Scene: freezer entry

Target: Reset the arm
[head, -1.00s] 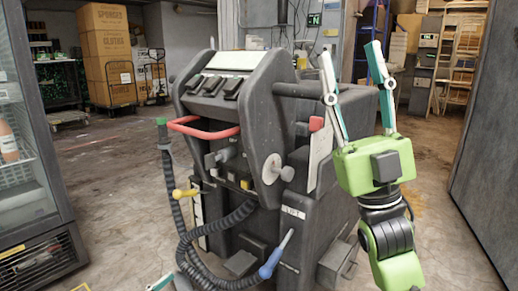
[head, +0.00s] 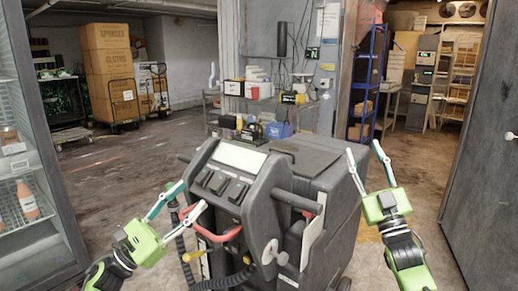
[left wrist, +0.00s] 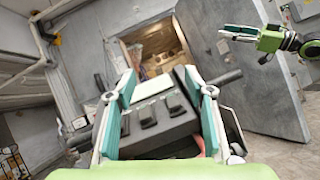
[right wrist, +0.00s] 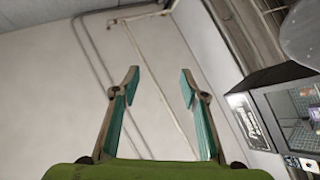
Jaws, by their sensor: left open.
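My left gripper (head: 194,194) is open and empty, in front of the dark floor-cleaning machine (head: 240,190), beside its panel and red handle (head: 228,236). In the left wrist view its fingers (left wrist: 160,72) frame the machine's switch panel (left wrist: 145,115); I cannot tell whether they touch it. My right gripper (head: 363,147) is open and empty, pointing up to the right of the machine. In the right wrist view its fingers (right wrist: 160,71) stand apart with only wall and pipes between them. The right gripper also shows in the left wrist view (left wrist: 222,33).
A glass-door fridge (head: 40,200) with bottles stands close on the left. A grey door panel (head: 480,150) is close on the right. A metal shelf (head: 270,104) with bottles and boxes stands behind the machine. Floor is open at the middle left (head: 120,180).

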